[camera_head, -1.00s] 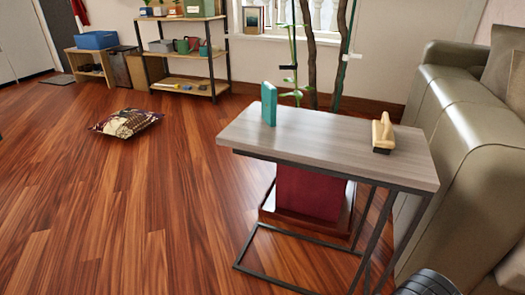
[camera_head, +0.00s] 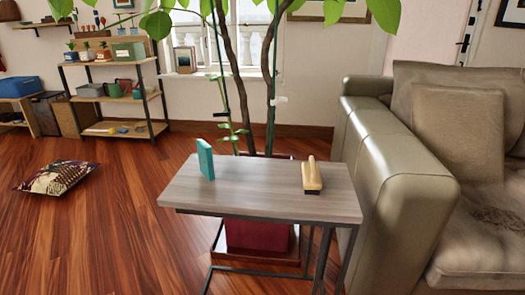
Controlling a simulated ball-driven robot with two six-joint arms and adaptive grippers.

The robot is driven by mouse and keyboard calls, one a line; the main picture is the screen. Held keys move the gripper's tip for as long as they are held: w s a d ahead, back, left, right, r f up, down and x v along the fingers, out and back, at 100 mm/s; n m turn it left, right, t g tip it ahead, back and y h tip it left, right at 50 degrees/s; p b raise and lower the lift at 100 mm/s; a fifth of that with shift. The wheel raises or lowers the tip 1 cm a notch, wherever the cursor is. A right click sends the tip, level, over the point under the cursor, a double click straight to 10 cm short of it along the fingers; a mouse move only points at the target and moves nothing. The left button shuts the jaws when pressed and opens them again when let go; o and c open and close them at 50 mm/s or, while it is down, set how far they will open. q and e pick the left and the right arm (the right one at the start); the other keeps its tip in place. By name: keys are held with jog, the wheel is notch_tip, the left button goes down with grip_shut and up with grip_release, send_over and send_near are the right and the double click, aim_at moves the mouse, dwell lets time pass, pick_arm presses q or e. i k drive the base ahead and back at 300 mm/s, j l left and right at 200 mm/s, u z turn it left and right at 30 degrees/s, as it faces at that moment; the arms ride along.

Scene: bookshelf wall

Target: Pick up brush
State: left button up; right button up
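A brush (camera_head: 312,177) with a pale wooden body and a dark underside lies on the right half of a small side table (camera_head: 255,201). The table has a grey wood top and a thin dark metal frame. Neither of my grippers shows in the head view, and nothing touches the brush.
A teal upright block (camera_head: 205,159) stands on the table's left part. A beige sofa (camera_head: 400,190) stands close on the right. A potted plant in a red pot (camera_head: 258,236) is behind the table. A patterned cushion (camera_head: 57,178) lies on the floor at left, with open floor around it.

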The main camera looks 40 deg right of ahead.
aim_at(312, 182)
jog(key=z, duration=1.65)
